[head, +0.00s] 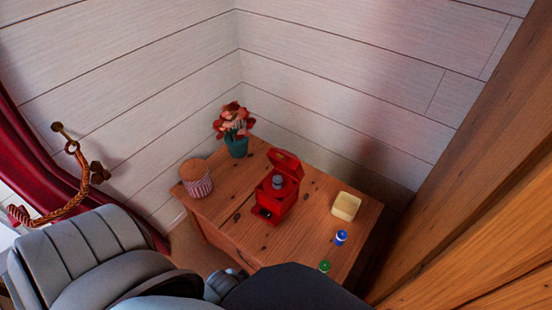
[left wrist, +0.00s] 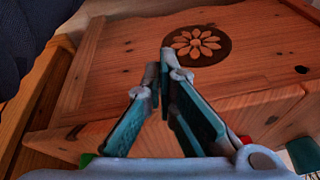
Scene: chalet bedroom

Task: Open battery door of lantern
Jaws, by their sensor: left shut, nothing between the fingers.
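A red lantern (head: 275,204) stands upright on the wooden cabinet top in the head view. Its red upper part (head: 286,161) is tilted back above a grey middle piece (head: 278,181). A dark patch shows low on its front left side; I cannot tell whether this is the battery door. My left gripper (left wrist: 163,62) is shut and empty in the left wrist view, its fingertips together in front of wood with a dark flower inlay. In the head view its fingers are hidden behind my arm, away from the lantern. My right gripper is not in view.
The wooden cabinet (head: 222,206) also holds a potted flower (head: 235,130), a striped lidded jar (head: 196,180), a pale yellow block (head: 346,206), and small blue (head: 341,237) and green (head: 324,266) cylinders. Walls close off the back. A wooden panel (head: 470,200) stands at right.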

